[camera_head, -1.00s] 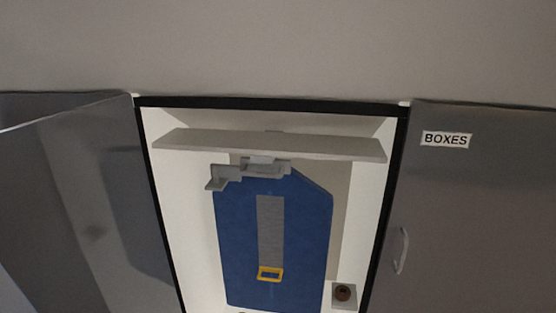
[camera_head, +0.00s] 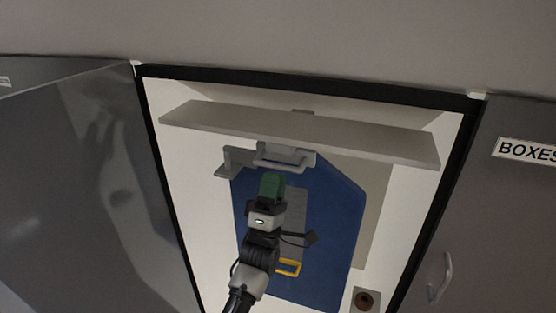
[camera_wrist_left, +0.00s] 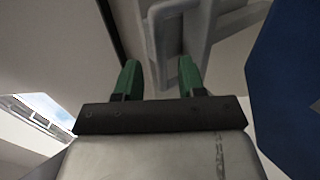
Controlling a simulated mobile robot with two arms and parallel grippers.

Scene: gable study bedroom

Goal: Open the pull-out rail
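The grey pull-out rail (camera_head: 235,160) is mounted under the shelf inside the open closet, with a looped grey handle (camera_head: 283,158) at its front. My left gripper (camera_head: 272,178), with green fingertips, is just below the handle in the head view. My right gripper is not in view.
A blue board-like item (camera_head: 330,215) with a yellow buckle (camera_head: 289,267) hangs below the rail, partly behind my arm. A white shelf (camera_head: 300,133) is above. Dark doors stand left (camera_head: 75,180) and right, the right one labelled BOXES (camera_head: 528,151). A small box (camera_head: 366,299) is low right.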

